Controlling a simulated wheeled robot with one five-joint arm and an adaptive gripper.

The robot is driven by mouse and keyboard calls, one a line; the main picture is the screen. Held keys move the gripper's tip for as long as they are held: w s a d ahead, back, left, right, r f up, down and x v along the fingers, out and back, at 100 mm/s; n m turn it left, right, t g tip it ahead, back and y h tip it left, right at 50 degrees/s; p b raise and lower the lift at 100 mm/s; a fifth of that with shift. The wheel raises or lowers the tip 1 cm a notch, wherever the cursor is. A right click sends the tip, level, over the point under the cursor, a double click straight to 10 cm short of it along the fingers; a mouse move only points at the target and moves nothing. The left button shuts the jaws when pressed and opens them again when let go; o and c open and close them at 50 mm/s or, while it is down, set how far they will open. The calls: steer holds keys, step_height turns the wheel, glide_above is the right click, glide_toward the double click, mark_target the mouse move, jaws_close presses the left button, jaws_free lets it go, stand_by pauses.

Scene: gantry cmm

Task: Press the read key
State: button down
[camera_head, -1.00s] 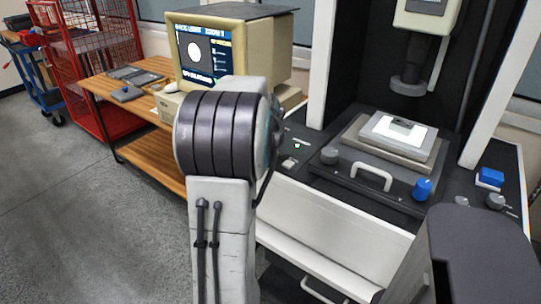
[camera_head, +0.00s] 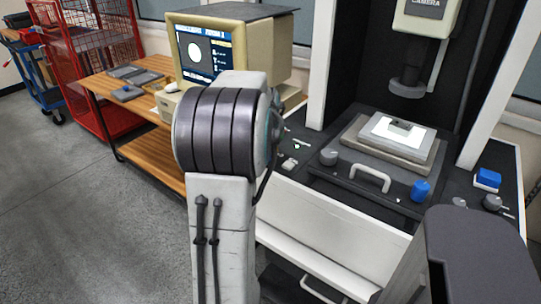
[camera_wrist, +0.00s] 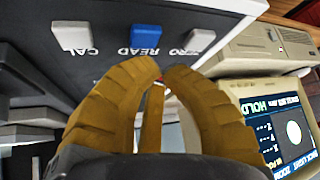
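The read key is a blue key (camera_wrist: 147,38) on a dark panel in the wrist view, with the word READ printed beside it. A white key (camera_wrist: 74,37) marked CAL lies to its left and another white key (camera_wrist: 200,41), its label partly covered, to its right. My gripper (camera_wrist: 163,68) shows brown curved fingers with their tips drawn close together, empty, just below the READ label in the picture. I see no contact with the key. In the head view my arm hides the gripper and the blue key.
A monitor (camera_head: 206,52) stands on a wooden bench (camera_head: 155,137) left of the machine; it also shows in the wrist view (camera_wrist: 284,128). A stage with a bright plate (camera_head: 397,131), a white handle (camera_head: 370,178) and a blue knob (camera_head: 421,190) lie to the right. Open floor (camera_head: 80,190) is at left.

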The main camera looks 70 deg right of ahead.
steer(key=shift+r+p, duration=1.65)
steer(key=shift+r, duration=0.75)
steer(key=shift+f, duration=0.1)
steer(key=s+a+f+g+y, duration=0.1)
steer(key=a+f+y, duration=0.25)
steer(key=a, duration=0.45)
steer(key=s+a+f+y, duration=0.2)
steer(key=a+f, duration=0.3)
steer(key=a, duration=0.3)
steer(key=w+a+r+n+t+p, duration=0.1)
steer(key=a+n, duration=0.4)
steer(key=a, duration=0.6)
steer(key=w+a+r+n+t+y+p, duration=0.1)
steer(key=w+a+r+n, duration=0.4)
steer(key=a, duration=0.6)
steer(key=w+a+r+n+p, duration=0.3)
steer(key=a+r+n, duration=0.2)
steer(key=a, duration=0.6)
steer(key=shift+w+a+n+t+y+p, duration=0.3)
steer(key=shift+w+a+t+y+p, duration=0.05)
steer(key=shift+w+t, duration=0.05)
steer(key=shift+d+r, duration=0.1)
steer(key=shift+d, duration=0.05)
